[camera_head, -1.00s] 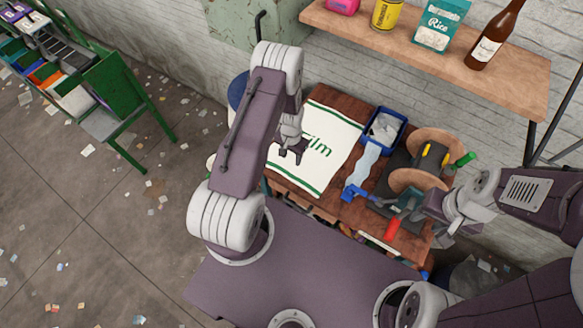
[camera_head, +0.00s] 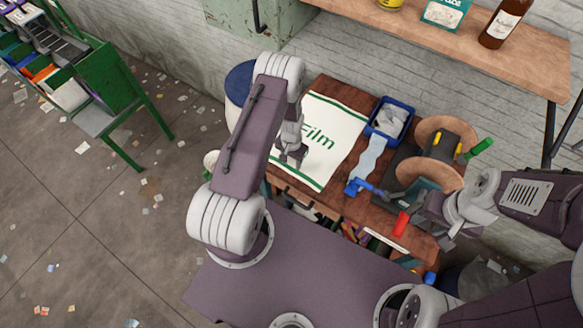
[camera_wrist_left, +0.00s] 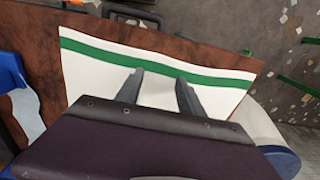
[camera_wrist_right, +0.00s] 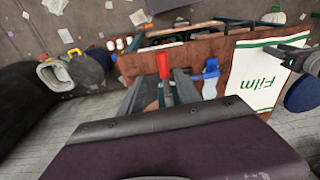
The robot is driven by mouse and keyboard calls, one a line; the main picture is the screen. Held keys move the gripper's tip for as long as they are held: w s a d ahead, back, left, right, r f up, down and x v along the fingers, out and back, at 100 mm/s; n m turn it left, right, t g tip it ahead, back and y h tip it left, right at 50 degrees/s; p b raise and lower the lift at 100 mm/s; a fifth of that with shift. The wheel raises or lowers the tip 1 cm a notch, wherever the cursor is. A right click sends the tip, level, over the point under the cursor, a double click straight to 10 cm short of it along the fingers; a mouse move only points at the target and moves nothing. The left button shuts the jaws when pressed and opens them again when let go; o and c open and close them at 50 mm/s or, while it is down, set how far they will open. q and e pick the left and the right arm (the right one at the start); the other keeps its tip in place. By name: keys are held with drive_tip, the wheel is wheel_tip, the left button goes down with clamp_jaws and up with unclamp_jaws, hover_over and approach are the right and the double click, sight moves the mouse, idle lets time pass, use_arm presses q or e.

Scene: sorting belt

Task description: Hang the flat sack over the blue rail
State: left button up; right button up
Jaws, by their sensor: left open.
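The flat sack (camera_head: 335,118) is white with green bands and the word "Film". My left gripper (camera_head: 293,155) is open over the sack's left part in the head view. In the left wrist view the open jaws (camera_wrist_left: 158,85) point at the cloth near a green band (camera_wrist_left: 210,77), and I cannot tell if they touch it. My right gripper (camera_wrist_right: 160,85) is open over the table's right end. I cannot make out a blue rail.
A blue bin (camera_head: 372,128) with pale contents stands beside the sack. A shelf (camera_head: 450,45) with goods hangs behind.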

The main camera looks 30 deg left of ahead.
use_arm(q)
clamp_jaws()
drive_tip(key=shift+s, duration=0.1)
idle(1.2)
wheel_tip(320, 180, up, 14)
drive_tip(key=p, duration=1)
drive_tip(key=shift+p, duration=0.35)
